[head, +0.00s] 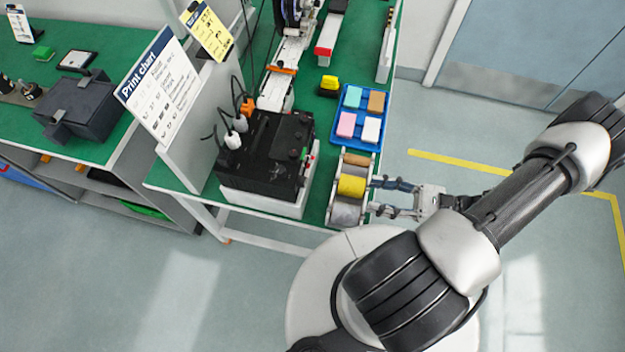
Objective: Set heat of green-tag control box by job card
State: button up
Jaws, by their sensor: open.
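A black control box (272,148) stands on a white base on the right green bench, with plugs and cables at its left side. Small green and red parts (309,160) show at its right edge; I cannot tell whether the green one is a tag. A yellow card (208,31) and a white "Print chart" board (162,86) stand left of it. The card's writing is too small to read. My gripper (377,196) is open, its fingers pointing left beside a rack of rolls (346,209), right of the control box. I cannot tell whether they touch the rack.
A blue tray (345,104) with several coloured blocks lies behind the roll rack. Another black box (77,110) sits on the left bench (125,118). Open floor lies in front of the benches.

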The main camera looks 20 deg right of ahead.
aim_at(302, 182)
jog(key=b+x, duration=0.1)
jog(key=x, duration=1.5)
jog(key=shift+a+b, duration=0.2)
jog(key=shift+b, duration=0.15)
jog(key=shift+w, duration=0.1)
grip_shut()
